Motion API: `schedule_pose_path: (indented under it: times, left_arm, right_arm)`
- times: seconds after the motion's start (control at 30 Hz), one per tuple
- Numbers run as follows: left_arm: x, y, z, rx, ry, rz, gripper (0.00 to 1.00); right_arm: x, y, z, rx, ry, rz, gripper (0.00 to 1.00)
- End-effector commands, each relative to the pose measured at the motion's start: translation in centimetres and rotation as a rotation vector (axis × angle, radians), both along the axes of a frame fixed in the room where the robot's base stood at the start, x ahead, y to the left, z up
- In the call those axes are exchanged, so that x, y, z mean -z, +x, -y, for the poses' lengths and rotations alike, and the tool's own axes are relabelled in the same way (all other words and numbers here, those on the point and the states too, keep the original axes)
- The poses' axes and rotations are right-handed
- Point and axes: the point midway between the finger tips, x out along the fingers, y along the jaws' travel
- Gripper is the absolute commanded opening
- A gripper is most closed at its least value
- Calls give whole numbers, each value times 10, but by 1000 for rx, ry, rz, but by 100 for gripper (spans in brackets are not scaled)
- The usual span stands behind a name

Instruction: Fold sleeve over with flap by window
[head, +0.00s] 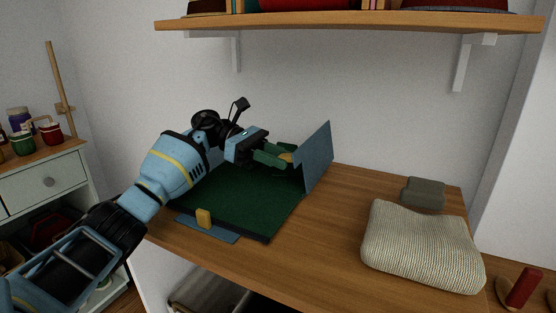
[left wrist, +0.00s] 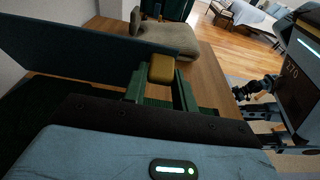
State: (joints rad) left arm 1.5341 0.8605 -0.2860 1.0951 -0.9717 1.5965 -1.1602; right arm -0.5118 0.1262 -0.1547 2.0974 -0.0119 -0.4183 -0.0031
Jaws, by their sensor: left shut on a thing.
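The folding board lies on the wooden desk, with a dark green sheet (head: 245,205) over it; I cannot make out a separate sleeve. A blue-grey flap (head: 318,158) stands steeply raised at its right side, and it also shows in the left wrist view (left wrist: 75,52). My left gripper (head: 291,158), with green fingers, is shut on the flap's yellow tab (left wrist: 161,68). A second blue flap (head: 222,234) with a yellow tab (head: 204,219) lies flat at the board's front edge. My right gripper is not seen in the head view.
A folded cream knit (head: 422,245) lies on the desk (head: 325,230) to the right, with a grey folded cloth (head: 423,192) behind it. A wooden shelf (head: 350,22) hangs above. Bare desk separates the flap from the knit.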

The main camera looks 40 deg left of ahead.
Motion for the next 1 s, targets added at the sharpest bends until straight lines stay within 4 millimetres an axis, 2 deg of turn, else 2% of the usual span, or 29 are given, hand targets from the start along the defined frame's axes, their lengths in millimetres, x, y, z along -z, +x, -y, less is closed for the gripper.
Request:
schedule_pose_path:
  times: [0.03,0.37,0.4,0.57,0.87,1.0]
  left_arm:
    - [10,-1,1,8,16,-17,0]
    - [10,0,1,9,16,-18,0]
    - [10,-1,1,9,15,-17,30]
    - [7,0,1,7,11,-13,49]
    - [3,0,-1,4,7,-7,49]
    - [0,-3,-14,2,8,-6,49]
  right_arm:
    - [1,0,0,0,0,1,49]
    - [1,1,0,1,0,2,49]
    - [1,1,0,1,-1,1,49]
    - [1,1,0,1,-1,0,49]
    - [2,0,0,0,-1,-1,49]
    - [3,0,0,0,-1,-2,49]
